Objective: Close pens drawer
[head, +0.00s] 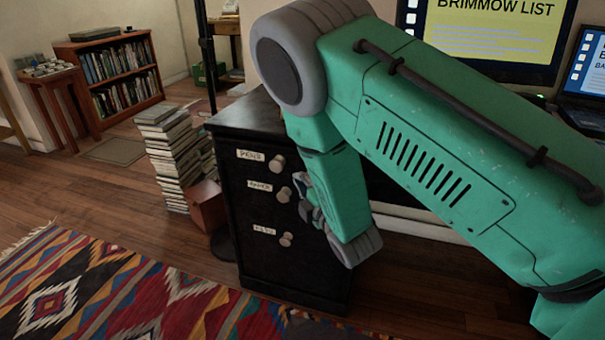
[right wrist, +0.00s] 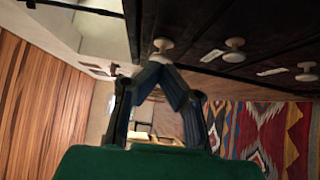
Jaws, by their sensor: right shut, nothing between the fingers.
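The pens drawer (head: 252,168) is the top drawer of a black cabinet and bears a "PENS" label and a pale round knob (head: 278,163). Its front looks about level with the drawers below; a small gap cannot be told. My right gripper (head: 312,208) is partly hidden by my green arm at the cabinet's right side. In the right wrist view my right gripper (right wrist: 162,62) is shut and empty, its fingertips close to or against a pale knob (right wrist: 163,44). Whether they touch is unclear. My left gripper is out of view.
Two lower drawers, with a middle knob (head: 284,194) and a bottom knob (head: 286,239), are below. A stack of books (head: 172,165) stands left of the cabinet. A patterned rug (head: 110,290) lies in front. A bookcase (head: 112,75) is at the back left.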

